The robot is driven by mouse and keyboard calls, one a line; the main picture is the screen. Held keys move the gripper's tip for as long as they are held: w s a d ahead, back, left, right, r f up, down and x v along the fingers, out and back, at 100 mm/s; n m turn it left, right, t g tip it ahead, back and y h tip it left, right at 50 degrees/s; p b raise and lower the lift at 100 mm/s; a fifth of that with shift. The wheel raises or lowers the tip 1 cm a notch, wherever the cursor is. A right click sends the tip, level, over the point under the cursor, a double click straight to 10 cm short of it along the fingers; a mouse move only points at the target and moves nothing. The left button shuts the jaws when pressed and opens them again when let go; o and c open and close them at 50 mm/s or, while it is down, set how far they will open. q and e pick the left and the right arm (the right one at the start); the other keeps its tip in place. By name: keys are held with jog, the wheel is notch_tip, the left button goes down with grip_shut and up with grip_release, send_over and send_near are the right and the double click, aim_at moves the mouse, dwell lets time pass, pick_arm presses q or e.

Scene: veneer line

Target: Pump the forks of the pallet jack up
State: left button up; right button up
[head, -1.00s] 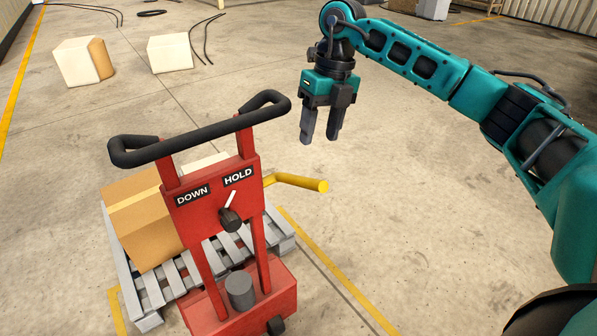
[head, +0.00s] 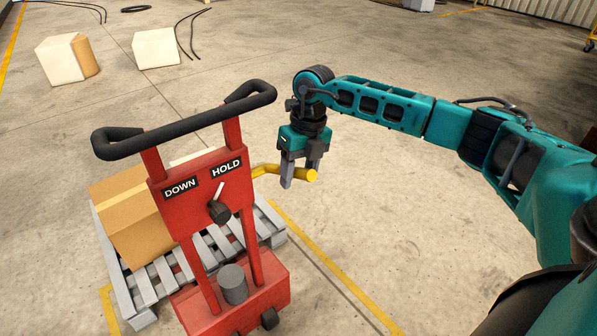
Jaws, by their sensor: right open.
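The red pallet jack (head: 203,198) stands at the lower left, with a black handlebar (head: 190,122) on top. Its panel reads DOWN and HOLD, and the white pointer of the black knob (head: 218,212) is toward HOLD. A yellow lever (head: 268,170) sticks out to the right of the panel. My right gripper (head: 301,182) is open, pointing down, with its fingers at the outer end of the lever, seemingly on either side of it; contact cannot be told. The forks are hidden under the grey pallet (head: 137,290). My left gripper is not in view.
A cardboard box (head: 128,215) sits on the pallet behind the jack. Two pale blocks (head: 58,62) (head: 156,48) and dark cables (head: 190,35) lie on the floor at the back left. The floor right of the jack is clear apart from yellow lines.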

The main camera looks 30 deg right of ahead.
jog(key=shift+c, duration=0.2)
grip_shut()
dwell(0.4)
